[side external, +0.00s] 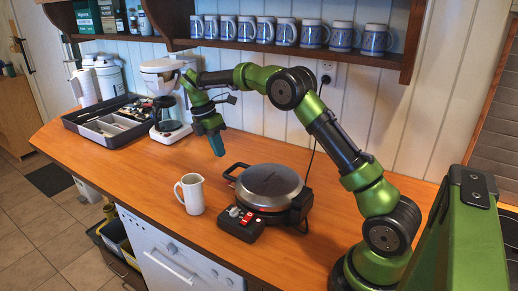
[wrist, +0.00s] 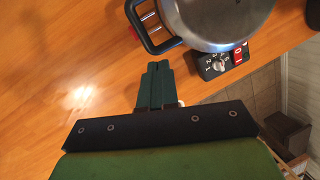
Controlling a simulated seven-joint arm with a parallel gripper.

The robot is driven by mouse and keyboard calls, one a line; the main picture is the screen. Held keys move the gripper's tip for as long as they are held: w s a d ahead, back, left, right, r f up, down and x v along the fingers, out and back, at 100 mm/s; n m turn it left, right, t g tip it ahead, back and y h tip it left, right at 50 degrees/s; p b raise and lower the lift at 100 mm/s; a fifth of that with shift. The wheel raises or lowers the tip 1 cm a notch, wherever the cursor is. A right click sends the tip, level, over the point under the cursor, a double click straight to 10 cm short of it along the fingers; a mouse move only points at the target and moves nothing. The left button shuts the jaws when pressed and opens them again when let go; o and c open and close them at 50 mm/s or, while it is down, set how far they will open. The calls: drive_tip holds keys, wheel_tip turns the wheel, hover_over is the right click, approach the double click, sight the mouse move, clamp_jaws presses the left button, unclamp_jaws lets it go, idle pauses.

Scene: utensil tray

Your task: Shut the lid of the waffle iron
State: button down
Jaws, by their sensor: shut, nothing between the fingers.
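The waffle iron (side external: 268,187) stands on the wooden counter, with a round silver lid and a dark base with a control panel. The lid lies flat over the base and looks down; I see no clear gap. Its black loop handle (side external: 234,170) sticks out to the left. In the wrist view the silver lid (wrist: 222,18) and the loop handle (wrist: 150,42) show at the top. My gripper (side external: 218,148) is shut and empty, pointing down, above and left of the handle and apart from it. Its closed fingers (wrist: 158,66) also show in the wrist view.
A white pitcher (side external: 190,193) stands left of the waffle iron. A white coffee maker (side external: 168,128) and a dark utensil tray (side external: 75,122) are farther left. A shelf of mugs (side external: 286,46) hangs above. A black cord runs behind the iron. Bare counter lies between coffee maker and pitcher.

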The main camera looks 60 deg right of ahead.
drive_tip(key=shift+w+f, duration=0.4)
drive_tip(key=shift+f, duration=1.1)
drive_tip(key=shift+w+f, duration=0.4)
drive_tip(key=shift+f, duration=1.05)
drive_tip(key=shift+w+f, duration=0.4)
drive_tip(key=shift+f, duration=1.1)
